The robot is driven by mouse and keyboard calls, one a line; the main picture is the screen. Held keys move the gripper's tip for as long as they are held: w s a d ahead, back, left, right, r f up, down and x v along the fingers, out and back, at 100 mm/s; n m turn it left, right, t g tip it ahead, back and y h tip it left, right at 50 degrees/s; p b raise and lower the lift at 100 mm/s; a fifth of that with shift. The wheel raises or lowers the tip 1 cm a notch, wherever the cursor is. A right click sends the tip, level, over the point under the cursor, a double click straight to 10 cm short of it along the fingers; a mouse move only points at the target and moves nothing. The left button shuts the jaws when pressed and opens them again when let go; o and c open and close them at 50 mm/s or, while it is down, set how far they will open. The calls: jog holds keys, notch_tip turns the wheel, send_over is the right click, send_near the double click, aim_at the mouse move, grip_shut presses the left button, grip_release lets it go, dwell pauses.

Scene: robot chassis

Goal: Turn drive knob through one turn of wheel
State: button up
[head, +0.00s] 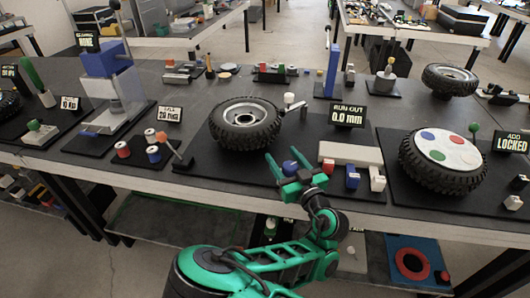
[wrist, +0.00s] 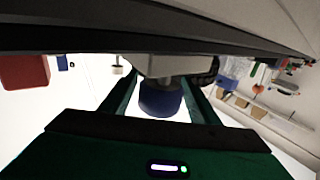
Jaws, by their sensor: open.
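A black-tyred wheel with a silver rim (head: 246,114) lies flat on a dark mat on the bench in the head view. A sign beside it reads "RUN OUT 0.0 mm" (head: 348,115). A blue knob (head: 290,167) is at the bench's front edge, below and right of the wheel. My green gripper (head: 287,172) is open around or close to this knob. In the wrist view the blue knob (wrist: 160,98) appears between the two open fingers, with gaps visible beside it. A light grey block adjoins it, and the knob's far side is hidden.
A long pale block (head: 350,153) and small blue and white blocks stand right of my gripper. A second wheel with coloured discs (head: 446,150) lies further right, by a "LOCKED" sign (head: 512,142). The bench's front edge runs beneath my gripper.

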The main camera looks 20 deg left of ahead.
notch_tip(320, 180, up, 3)
jog(key=shift+f, duration=0.1)
jog(key=shift+s+a+r, duration=0.1)
jog(key=shift+a+r, duration=0.05)
jog(key=shift+r, duration=0.2)
jog(key=s+a+r, duration=0.5)
jog(key=s+r, duration=0.1)
jog(key=s, duration=0.4)
jog(key=shift+r, duration=0.3)
